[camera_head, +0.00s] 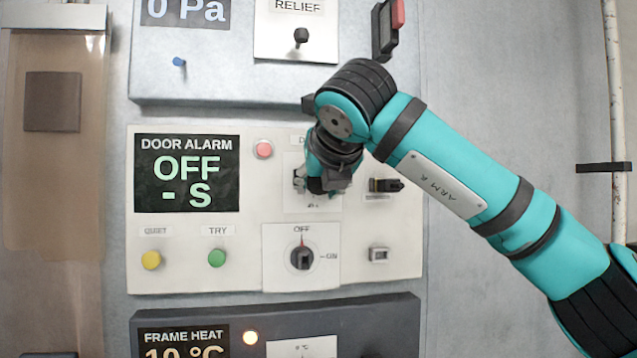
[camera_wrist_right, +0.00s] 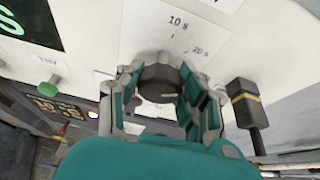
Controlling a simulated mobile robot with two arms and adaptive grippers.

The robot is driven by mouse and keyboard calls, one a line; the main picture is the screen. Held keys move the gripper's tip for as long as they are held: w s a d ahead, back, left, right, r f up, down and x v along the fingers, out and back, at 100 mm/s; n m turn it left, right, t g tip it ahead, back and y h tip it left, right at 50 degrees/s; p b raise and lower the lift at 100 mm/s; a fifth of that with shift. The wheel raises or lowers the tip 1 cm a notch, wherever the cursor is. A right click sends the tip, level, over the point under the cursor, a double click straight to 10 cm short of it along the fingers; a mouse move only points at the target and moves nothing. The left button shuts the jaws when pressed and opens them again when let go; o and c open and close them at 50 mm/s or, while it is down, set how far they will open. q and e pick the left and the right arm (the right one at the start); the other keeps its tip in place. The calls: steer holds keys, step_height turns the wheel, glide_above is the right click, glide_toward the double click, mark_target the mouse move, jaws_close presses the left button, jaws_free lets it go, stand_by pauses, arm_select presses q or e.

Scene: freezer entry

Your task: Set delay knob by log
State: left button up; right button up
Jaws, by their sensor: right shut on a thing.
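The delay knob (camera_wrist_right: 160,76) is a dark round knob on a white plate, with marks "10 s" and "20 s" near it in the right wrist view. My right gripper (camera_wrist_right: 158,92) has its fingers on both sides of the knob and is shut on it. In the head view my right gripper (camera_head: 312,180) covers the knob and most of its plate. The door alarm display (camera_head: 187,173) reads "OFF" and "- S". Below the knob plate, the OFF/ON switch (camera_head: 302,257) has its red mark at OFF. My left gripper is not in view.
A dark lever or switch (camera_head: 386,185) sits close right of the gripper; it also shows in the wrist view (camera_wrist_right: 247,103).

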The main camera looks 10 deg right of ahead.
stand_by(0.3)
steer(key=n+h+b, duration=0.2)
steer(key=n+h, duration=0.1)
steer(key=n, duration=0.1)
steer(key=shift+t, duration=0.3)
steer(key=n+t+h+b, duration=0.1)
steer(key=n+h+b, duration=0.1)
steer(key=n, duration=0.2)
steer(key=shift+n, duration=0.3)
stand_by(0.5)
steer(key=o, duration=1.2)
steer(key=shift+s, duration=0.1)
steer(key=v, duration=1.2)
steer(key=shift+a, duration=0.15)
